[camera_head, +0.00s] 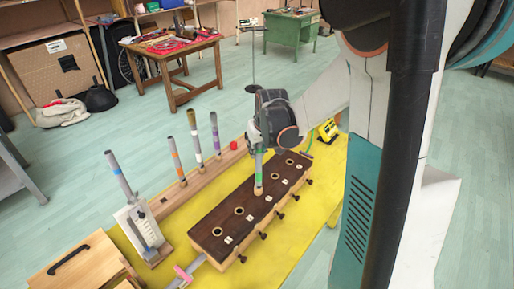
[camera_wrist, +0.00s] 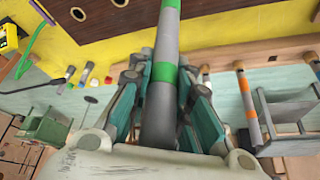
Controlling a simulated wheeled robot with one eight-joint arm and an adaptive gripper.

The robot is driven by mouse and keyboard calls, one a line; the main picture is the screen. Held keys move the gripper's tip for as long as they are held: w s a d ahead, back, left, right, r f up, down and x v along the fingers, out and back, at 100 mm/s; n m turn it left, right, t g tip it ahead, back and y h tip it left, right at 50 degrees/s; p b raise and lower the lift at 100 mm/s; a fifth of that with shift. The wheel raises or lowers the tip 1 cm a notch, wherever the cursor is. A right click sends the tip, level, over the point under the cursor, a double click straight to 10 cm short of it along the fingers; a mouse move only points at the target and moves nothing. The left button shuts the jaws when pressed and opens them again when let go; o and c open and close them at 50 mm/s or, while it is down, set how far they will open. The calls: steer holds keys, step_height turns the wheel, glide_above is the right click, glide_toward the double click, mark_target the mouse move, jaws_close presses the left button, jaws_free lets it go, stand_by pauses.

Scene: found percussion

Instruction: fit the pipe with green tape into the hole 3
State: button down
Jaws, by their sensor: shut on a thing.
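The pipe with green tape (camera_head: 258,172) is grey and stands about upright in the head view. My gripper (camera_head: 263,135) is shut on its upper part. In the wrist view the pipe (camera_wrist: 167,40) runs up out of the frame between my gripper's fingers (camera_wrist: 163,85), with green bands on it. The dark-topped wooden block (camera_head: 228,222) has a row of holes and small white tags, too small to read. The pipe's lower end is at the middle hole of the row; I cannot tell whether it is inside or just above. The pipe hides that hole.
A wooden rack (camera_head: 165,207) behind the block holds pipes with orange (camera_head: 177,160) and purple (camera_head: 197,152) tape. Another pipe (camera_head: 118,173) stands in a white fixture (camera_head: 140,226) at the left. A red cap (camera_head: 233,145) sits near the rack's far end. Dark knobs line the block's front.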

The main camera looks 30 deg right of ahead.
steer(key=c, duration=1.4)
jaws_free()
steer(key=v, duration=1.2)
steer(key=shift+a, duration=0.1)
steer(key=s+a+r+n+t+y+p, duration=0.1)
steer(key=s+a+y, duration=0.1)
steer(key=a, duration=1.5)
steer(key=s+f+b, duration=0.2)
steer(key=s+b, duration=0.1)
steer(key=s, duration=0.4)
steer(key=s+d+f+n+t+h+b, duration=0.1)
steer(key=s+f+b, duration=0.2)
steer(key=s, duration=0.5)
steer(key=shift+s+f+b, duration=0.15)
steer(key=shift+f+b, duration=0.15)
steer(key=shift+b, duration=0.1)
